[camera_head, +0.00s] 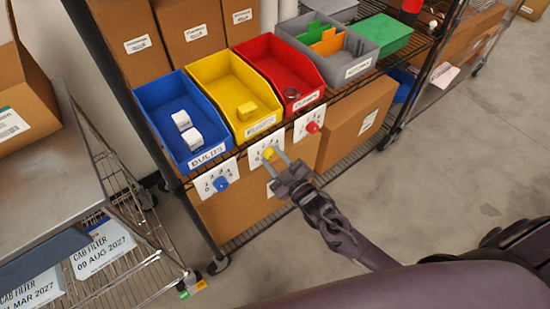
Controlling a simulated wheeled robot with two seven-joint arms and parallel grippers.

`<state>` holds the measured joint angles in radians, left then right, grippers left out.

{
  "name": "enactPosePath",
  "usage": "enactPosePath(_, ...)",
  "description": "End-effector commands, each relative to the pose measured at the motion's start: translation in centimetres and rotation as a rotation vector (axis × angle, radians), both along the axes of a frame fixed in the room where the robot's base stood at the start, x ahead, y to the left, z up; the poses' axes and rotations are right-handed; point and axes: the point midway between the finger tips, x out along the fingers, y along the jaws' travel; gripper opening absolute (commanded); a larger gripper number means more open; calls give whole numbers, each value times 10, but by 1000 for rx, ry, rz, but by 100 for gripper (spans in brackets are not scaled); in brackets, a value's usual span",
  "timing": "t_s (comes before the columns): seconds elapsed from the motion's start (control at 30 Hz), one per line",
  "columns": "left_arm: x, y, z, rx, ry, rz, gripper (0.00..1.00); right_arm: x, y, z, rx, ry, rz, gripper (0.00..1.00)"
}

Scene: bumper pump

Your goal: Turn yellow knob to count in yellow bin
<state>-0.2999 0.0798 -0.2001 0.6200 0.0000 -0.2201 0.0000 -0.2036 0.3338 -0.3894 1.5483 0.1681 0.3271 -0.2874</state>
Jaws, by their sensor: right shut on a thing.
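The yellow knob (269,154) sits on a white numbered card (258,161) on the shelf's front edge, below the yellow bin (217,69). One yellow block (247,111) lies in the yellow bin, near its front. My right gripper (276,161) reaches up from the lower right, with its fingers around the yellow knob and shut on it. The fingers hide part of the card, so I cannot read where the knob points. My left gripper is not in view.
A blue bin (159,92) with two white boxes and a blue knob (221,184) are to the left. A red bin (260,51) holding a dark ring and a red knob (312,127) are to the right. Cardboard boxes (355,123) fill the shelf below. The floor at right is clear.

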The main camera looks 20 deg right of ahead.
Motion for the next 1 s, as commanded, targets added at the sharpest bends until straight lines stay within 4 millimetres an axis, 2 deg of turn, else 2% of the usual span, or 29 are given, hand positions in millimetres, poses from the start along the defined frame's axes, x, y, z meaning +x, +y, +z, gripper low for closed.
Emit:
enactPosePath(0.4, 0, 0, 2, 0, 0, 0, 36, 0, 0, -1, -208, -73, 1, 10)
enactPosePath(1.0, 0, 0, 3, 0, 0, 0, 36, 0, 0, -1, -245, -88, 0, 10)
